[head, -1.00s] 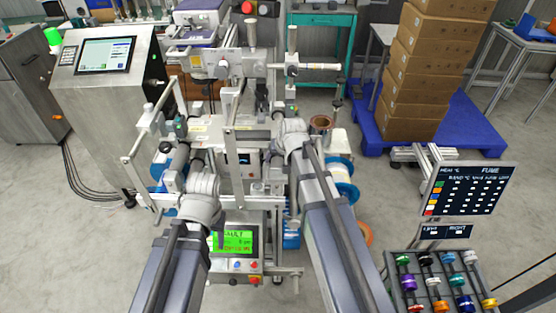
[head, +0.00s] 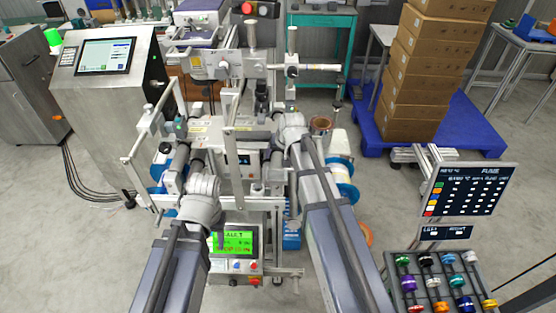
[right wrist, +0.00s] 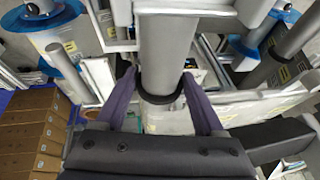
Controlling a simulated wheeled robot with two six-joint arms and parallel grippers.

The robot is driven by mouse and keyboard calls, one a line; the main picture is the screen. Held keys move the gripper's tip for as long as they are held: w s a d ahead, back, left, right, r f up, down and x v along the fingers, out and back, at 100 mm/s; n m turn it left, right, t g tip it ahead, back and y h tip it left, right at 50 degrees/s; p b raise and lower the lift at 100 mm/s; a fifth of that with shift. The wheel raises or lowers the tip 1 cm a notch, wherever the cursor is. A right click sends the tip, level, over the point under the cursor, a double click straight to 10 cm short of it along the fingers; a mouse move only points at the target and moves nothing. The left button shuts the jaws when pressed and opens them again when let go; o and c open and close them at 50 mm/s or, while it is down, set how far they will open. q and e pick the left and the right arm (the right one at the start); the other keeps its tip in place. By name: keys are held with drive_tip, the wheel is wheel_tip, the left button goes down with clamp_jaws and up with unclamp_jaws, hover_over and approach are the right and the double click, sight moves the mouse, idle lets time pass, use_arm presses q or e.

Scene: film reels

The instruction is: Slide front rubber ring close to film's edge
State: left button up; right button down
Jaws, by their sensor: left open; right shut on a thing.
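In the right wrist view a black rubber ring (right wrist: 162,95) sits around the near end of a grey cylinder (right wrist: 166,45). My right gripper (right wrist: 160,84) has one purple finger on each side of the ring and is shut on it. I cannot tell where the film's edge lies on the cylinder. In the head view my right gripper (head: 281,122) is at the machine's right side, its fingers mostly hidden by its wrist. My left gripper (head: 198,160) is open at the machine's left side, largely hidden behind its own wrist.
Metal bars and rails of the machine (head: 230,150) stand close around both grippers. A spool with blue flanges (head: 341,174) is right of my right arm. A screen (head: 233,242) reads a fault. A rack of coloured spools (head: 440,283) stands at lower right.

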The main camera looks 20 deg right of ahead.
drive_tip(key=shift+w, duration=0.1)
unclamp_jaws()
drive_tip(key=shift+r, duration=0.15)
drive_tip(key=p+v, duration=0.7)
drive_tip(key=shift+s+r, duration=0.2)
drive_tip(key=shift+r, duration=0.1)
